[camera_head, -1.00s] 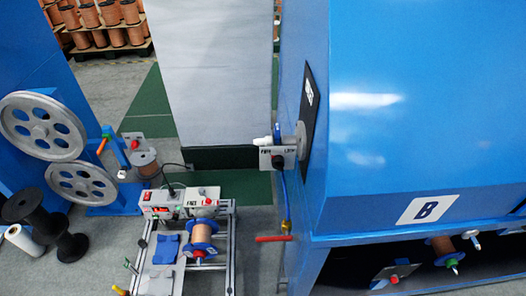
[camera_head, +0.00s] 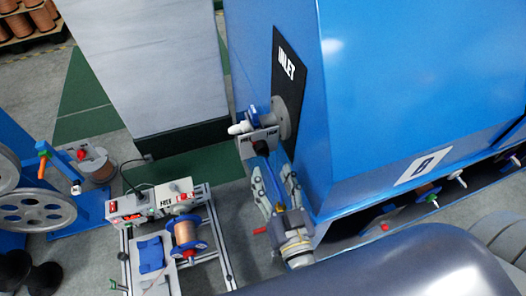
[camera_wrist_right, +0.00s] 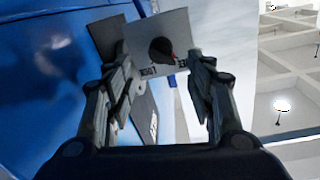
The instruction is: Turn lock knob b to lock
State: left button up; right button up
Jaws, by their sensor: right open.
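The black lock knob (camera_head: 261,147) sits on a small light plate (camera_head: 246,149) below the blue machine's inlet. The plate has a small word on each side of the knob. In the right wrist view the knob (camera_wrist_right: 161,50) appears between and beyond the fingertips, with a red mark on its lower right side, toward the right-hand word. That word looks like FREE and the left one like LOCK. My right gripper (camera_head: 271,184) is open and empty, just below and in front of the knob; its spread fingers (camera_wrist_right: 156,72) point at the plate without visibly touching the knob. My left gripper is out of view.
A white fitting (camera_head: 240,128) and grey flange (camera_head: 284,117) stick out above the knob. The blue machine wall (camera_head: 312,150) is close on the right. A bench rig with a copper spool (camera_head: 186,232) stands lower left. A red lever (camera_head: 260,230) is beside my gripper.

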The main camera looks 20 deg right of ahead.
aim_at(264, 155)
jog(key=w+p, duration=0.1)
jog(key=w, duration=0.6)
jog(key=shift+w, duration=0.1)
